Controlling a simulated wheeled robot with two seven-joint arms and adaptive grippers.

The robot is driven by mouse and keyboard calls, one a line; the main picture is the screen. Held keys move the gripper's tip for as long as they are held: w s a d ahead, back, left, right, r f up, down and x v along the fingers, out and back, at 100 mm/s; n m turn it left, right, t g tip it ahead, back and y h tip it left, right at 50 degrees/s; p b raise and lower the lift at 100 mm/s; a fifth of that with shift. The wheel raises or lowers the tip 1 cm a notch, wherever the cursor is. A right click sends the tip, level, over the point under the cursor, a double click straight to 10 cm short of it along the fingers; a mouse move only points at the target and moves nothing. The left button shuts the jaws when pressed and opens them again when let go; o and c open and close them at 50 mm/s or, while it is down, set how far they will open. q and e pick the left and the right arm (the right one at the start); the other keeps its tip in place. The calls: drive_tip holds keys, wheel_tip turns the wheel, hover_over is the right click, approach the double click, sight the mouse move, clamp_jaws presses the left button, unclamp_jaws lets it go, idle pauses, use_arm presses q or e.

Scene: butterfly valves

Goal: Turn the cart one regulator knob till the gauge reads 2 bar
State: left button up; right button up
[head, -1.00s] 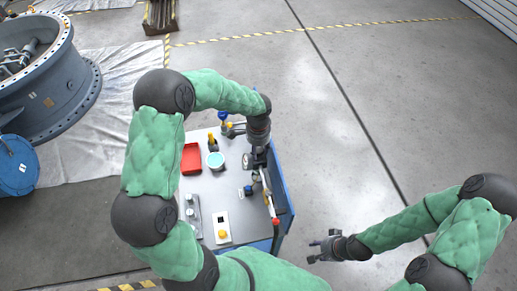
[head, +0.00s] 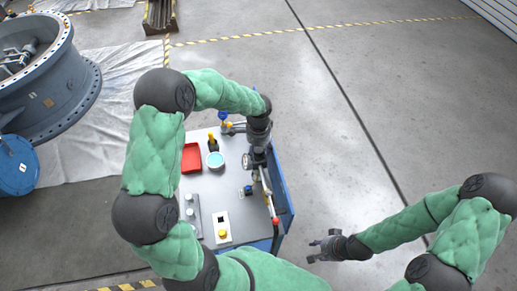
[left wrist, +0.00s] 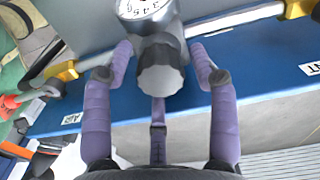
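The regulator knob (left wrist: 160,72) is a grey fluted cap, seen in the left wrist view below a white-faced gauge (left wrist: 143,8). The gauge is cut off by the top edge, and its reading cannot be told. In the head view my left gripper (head: 257,163) is over the right side of the cart (head: 210,187) and hides the knob. My right gripper (head: 318,246) is open and empty, right of the cart.
A large flanged valve (head: 50,95) stands at the left. The floor to the right is clear.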

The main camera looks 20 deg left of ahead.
sight(258, 149)
use_arm(q)
drive_tip(key=shift+r, duration=0.15)
wheel_tip(258, 149, up, 12)
idle(0.7)
